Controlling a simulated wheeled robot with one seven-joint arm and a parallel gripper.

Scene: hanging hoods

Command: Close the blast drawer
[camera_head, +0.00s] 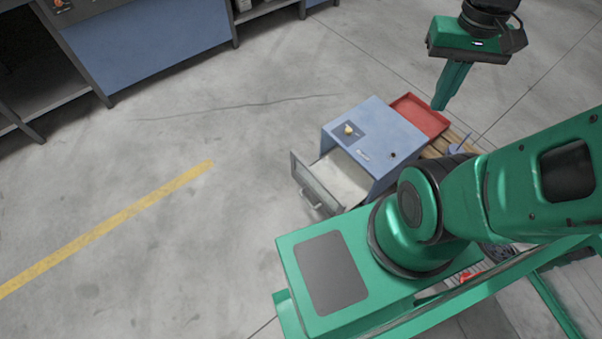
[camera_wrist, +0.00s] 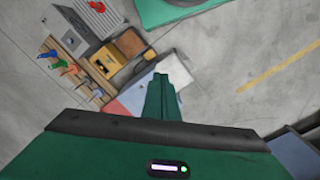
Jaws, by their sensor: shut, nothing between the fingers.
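The blast drawer (camera_head: 342,180) is pulled out of a blue-grey cabinet (camera_head: 376,133) towards the lower left. Its grey front panel (camera_head: 312,187) stands clear of the cabinet and carries a handle on its outer face. The inside of the drawer looks pale. In the wrist view, the pale drawer (camera_wrist: 178,68) shows partly behind my fingers. My gripper (camera_head: 440,105) is shut and empty, up and to the right of the cabinet, pointing down. In the wrist view the gripper (camera_wrist: 160,78) hides part of the cabinet and drawer.
Blue workbenches (camera_head: 150,40) line the back. Floor left of the drawer is clear.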

